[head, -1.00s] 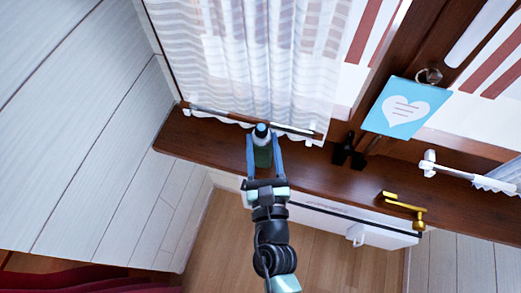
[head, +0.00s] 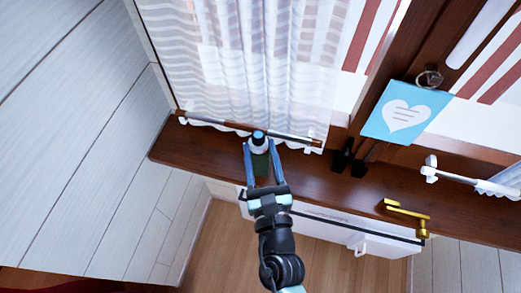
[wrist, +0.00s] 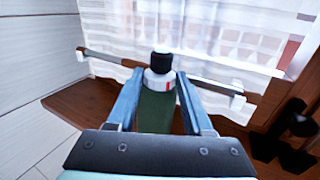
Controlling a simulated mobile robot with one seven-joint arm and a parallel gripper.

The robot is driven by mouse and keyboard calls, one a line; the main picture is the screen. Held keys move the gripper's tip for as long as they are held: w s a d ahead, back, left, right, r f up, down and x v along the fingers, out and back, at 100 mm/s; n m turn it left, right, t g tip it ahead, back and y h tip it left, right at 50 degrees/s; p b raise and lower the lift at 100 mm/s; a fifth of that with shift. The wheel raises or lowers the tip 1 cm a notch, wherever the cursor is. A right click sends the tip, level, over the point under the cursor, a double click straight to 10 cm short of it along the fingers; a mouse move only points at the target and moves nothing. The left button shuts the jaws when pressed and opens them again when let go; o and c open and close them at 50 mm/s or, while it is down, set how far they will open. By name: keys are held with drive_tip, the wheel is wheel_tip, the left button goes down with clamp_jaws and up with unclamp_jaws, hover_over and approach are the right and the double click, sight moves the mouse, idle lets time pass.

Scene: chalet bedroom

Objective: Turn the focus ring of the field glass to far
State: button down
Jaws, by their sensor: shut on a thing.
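The fingers cover the ring's sides, and I cannot read any focus marking.
A white curtain (head: 240,70) with a rod (head: 240,128) hangs just behind the field glass. A black stand (head: 350,160) and a blue heart card (head: 405,112) are to the right, with a brass handle (head: 408,212) beyond. The sill (head: 195,145) is clear at left.

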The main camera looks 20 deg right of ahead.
idle(0.5)
drive_tip(key=shift+c, duration=1.4)
unclamp_jaws()
drive_tip(key=s+a+b, duration=0.2)
drive_tip(key=s, duration=1)
drive_tip(key=shift+s, duration=0.4)
